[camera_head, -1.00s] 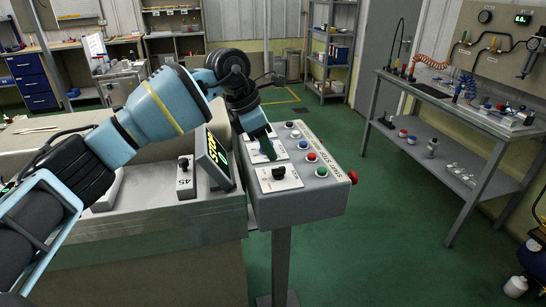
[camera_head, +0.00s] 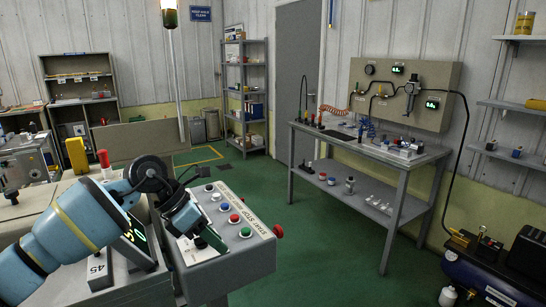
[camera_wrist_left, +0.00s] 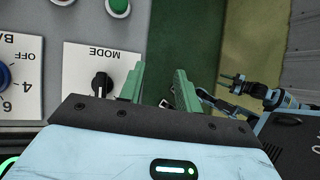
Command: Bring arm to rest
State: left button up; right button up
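My left arm reaches in from the lower left of the head view. Its left gripper (camera_head: 212,241) points down over the near left part of the grey control box (camera_head: 240,262). The left wrist view shows its two green fingers (camera_wrist_left: 158,88) apart, with nothing between them. A black knob (camera_wrist_left: 100,86) on a white MODE plate lies just left of the fingers, apart from them. The box's red button (camera_head: 234,218) and green button (camera_head: 246,232) stay clear of the gripper. The gripper hides part of the box's left side.
A red knob (camera_head: 278,231) sticks out from the box's right end. A grey workbench (camera_head: 400,168) stands by the wall. A blue compressor (camera_head: 480,275) is at the lower right. Green floor (camera_head: 320,240) lies open between box and bench.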

pick_arm(q)
jog(key=s+d+f+n+t+h+p, duration=0.1)
jog(key=s+d+f+n+h, duration=0.35)
jog(key=s+d+h, duration=0.2)
jog(key=s+d+f+n+t+h, duration=0.2)
jog(key=s+d+f+n+h, duration=0.1)
jog(key=s+d+n+h, duration=0.3)
jog(key=s+a+f+n+t+y+p, duration=0.1)
jog(key=s+a+f+n+t+y, duration=0.45)
jog(key=n, duration=0.75)
jog(key=s+a+f+n+t+y+p, duration=0.1)
jog(key=s+a+f+n+t+y, duration=0.2)
jog(key=a+f+n+t+y, duration=0.65)
jog(key=s+a+f+n+g+y, duration=0.1)
jog(key=s+f+n+g, duration=0.4)
jog(key=s, duration=0.5)
jog(key=s+a+f+n+g+y, duration=0.1)
jog(key=s+f+n+g, duration=0.4)
jog(key=s, duration=0.5)
notch_tip(320, 180, down, 4)
jog(key=shift+s+a+r+n, duration=0.2)
jog(key=shift+a+n, duration=0.55)
jog(key=shift+n, duration=0.45)
pick_arm(e)
jog(key=shift+t, duration=0.5)
jog(key=w+r, duration=0.2)
jog(key=r, duration=0.1)
jog(key=w+r, duration=0.1)
jog(key=shift+d+r, duration=0.2)
jog(key=shift+r, duration=0.1)
